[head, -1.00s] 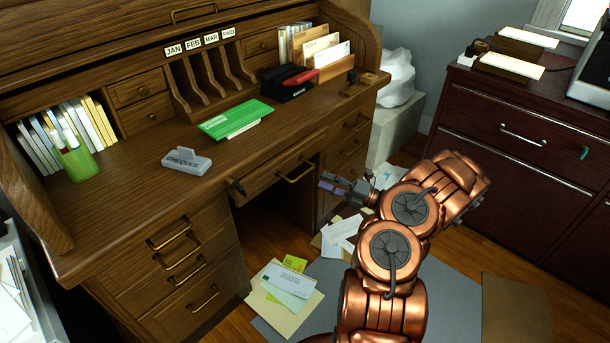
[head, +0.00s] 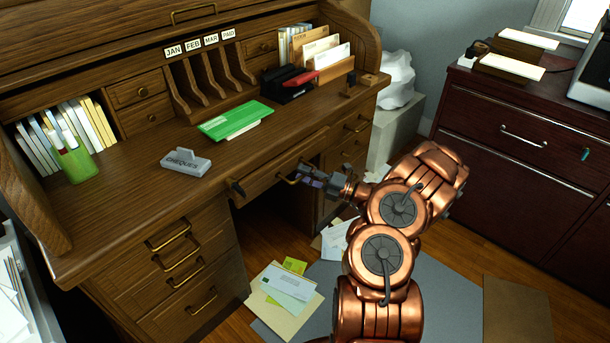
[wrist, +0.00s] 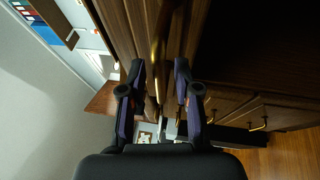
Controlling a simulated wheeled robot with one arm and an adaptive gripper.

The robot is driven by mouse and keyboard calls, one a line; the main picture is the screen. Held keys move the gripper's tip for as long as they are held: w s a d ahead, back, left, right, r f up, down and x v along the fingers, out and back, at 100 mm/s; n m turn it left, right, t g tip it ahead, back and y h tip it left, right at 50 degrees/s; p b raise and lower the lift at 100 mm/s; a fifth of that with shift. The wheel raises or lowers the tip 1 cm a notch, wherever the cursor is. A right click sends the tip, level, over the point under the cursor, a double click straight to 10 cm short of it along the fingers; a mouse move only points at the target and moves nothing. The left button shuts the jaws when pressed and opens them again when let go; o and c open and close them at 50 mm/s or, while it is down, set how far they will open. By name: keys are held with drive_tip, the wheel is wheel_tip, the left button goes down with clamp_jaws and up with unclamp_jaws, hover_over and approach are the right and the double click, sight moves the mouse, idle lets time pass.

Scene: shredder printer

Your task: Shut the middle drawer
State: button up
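The middle drawer (head: 262,181) is the wide wooden drawer under the desktop, over the knee space. It seems to stand out a little from the desk; how far is hard to tell. Its brass handle (head: 291,176) is on the front, and a dark key-like piece sticks out at its left end. My gripper (head: 301,174) is at the right part of this handle. In the wrist view, my gripper's two fingers (wrist: 158,70) are apart, with the brass handle (wrist: 156,48) between them. I cannot tell whether either finger touches it.
The roll-top desk (head: 125,190) has side drawers with brass handles left and right of the knee space. A green folder (head: 232,121) and a grey CHEQUES stamp (head: 186,161) lie on the desktop. Papers (head: 287,288) lie on the floor. A dark red cabinet (head: 510,130) stands right.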

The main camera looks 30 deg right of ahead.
clamp_jaws()
idle(0.3)
drive_tip(key=shift+w, duration=0.1)
